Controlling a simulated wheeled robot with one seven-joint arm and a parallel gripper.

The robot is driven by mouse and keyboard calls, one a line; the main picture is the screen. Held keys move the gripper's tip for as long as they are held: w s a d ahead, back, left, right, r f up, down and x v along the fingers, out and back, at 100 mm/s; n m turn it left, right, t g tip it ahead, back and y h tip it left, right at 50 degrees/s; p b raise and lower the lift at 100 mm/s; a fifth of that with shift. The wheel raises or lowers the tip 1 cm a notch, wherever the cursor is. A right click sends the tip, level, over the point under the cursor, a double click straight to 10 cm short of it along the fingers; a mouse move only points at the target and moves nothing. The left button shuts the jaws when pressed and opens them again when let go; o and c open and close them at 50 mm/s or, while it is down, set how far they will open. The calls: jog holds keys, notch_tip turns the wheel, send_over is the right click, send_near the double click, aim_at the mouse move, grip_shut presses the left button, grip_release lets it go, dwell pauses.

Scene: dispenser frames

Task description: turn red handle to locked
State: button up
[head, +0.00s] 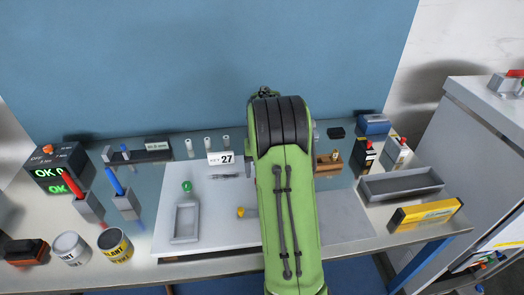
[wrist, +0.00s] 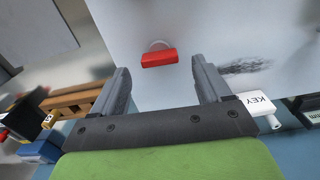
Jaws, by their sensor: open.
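The red handle (wrist: 159,59) is a short red bar in front of a round grey base on the pale board (wrist: 215,30), seen in the wrist view. It lies nearly level in that picture, slightly tilted. My gripper (wrist: 160,67) is open, with one finger to each side of the handle and clear gaps between. I cannot tell how far the fingertips are above the board. In the head view my green arm hides the handle and the gripper. No locked or unlocked marking can be read near the handle.
A KEY 27 tag (head: 220,158) stands left of my arm, also seen in the wrist view (wrist: 257,102). A wooden block (head: 327,164) is to the right. A grey tray (head: 400,184), yellow box (head: 425,214), paint cans and a red lever (head: 72,184) stand farther out.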

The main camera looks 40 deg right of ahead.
notch_tip(320, 180, up, 12)
jog(key=p, duration=0.2)
jog(key=shift+r, duration=0.15)
jog(key=s+a+r+n+t, duration=0.1)
jog(key=s+a+r+n, duration=0.2)
jog(key=a, duration=0.6)
jog(key=s+a+r+n+t, duration=0.1)
jog(key=s+a+r+t, duration=0.1)
jog(key=s+a+r, duration=0.45)
jog(key=s+a+f+n+t, duration=0.2)
jog(key=s+a+f+n, duration=0.1)
jog(key=s+a, duration=0.7)
jog(key=shift+s+a+f+t, duration=0.25)
jog(key=shift+s+f+t, duration=0.1)
jog(key=shift+f, duration=0.5)
